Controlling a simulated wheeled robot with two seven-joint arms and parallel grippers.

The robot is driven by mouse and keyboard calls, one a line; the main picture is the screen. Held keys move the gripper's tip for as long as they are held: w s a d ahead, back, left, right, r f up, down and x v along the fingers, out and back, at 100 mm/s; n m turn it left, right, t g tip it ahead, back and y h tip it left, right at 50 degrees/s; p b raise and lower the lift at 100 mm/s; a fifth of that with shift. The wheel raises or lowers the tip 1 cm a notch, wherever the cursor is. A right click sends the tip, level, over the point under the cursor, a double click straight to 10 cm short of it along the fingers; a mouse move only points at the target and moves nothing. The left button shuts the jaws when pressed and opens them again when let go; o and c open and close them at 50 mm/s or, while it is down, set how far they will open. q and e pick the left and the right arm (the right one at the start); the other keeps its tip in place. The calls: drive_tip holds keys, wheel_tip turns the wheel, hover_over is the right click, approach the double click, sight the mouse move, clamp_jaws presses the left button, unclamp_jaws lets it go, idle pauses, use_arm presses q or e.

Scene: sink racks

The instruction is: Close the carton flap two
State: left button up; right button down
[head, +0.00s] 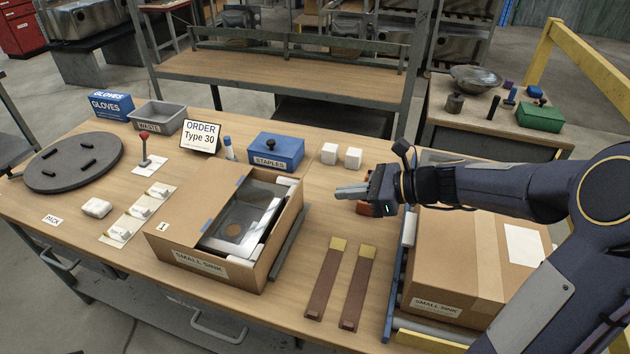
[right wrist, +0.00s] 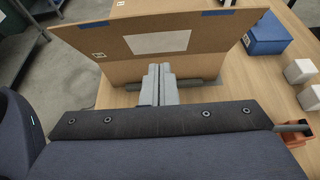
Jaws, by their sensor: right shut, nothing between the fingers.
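The open carton (head: 195,266), marked SMALL SINK, stands mid-table. A dark sink (head: 238,225) shows inside it. Flap one (head: 195,212), marked 1, lies folded over the carton's left part. The right-hand flap (head: 278,232) appears raised along the right side. In the right wrist view its outer face (right wrist: 125,43) shows a white label and blue tape at the top edge. My right gripper (head: 352,191) is shut and empty, right of the carton, fingers pointing left. In the wrist view its fingers (right wrist: 160,72) overlap the flap; contact cannot be told. My left gripper is not in view.
A closed SMALL SINK carton (head: 450,255) sits at right under my arm. Two brown strips (head: 340,285) lie between the cartons. A blue staples box (head: 277,152), white blocks (head: 338,154) and an order sign (head: 201,138) stand behind. A round grey plate (head: 85,162) is at left.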

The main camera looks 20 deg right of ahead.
drive_tip(key=w+a+p, duration=0.1)
drive_tip(key=w+a, duration=0.3)
drive_tip(key=a, duration=0.2)
idle(0.3)
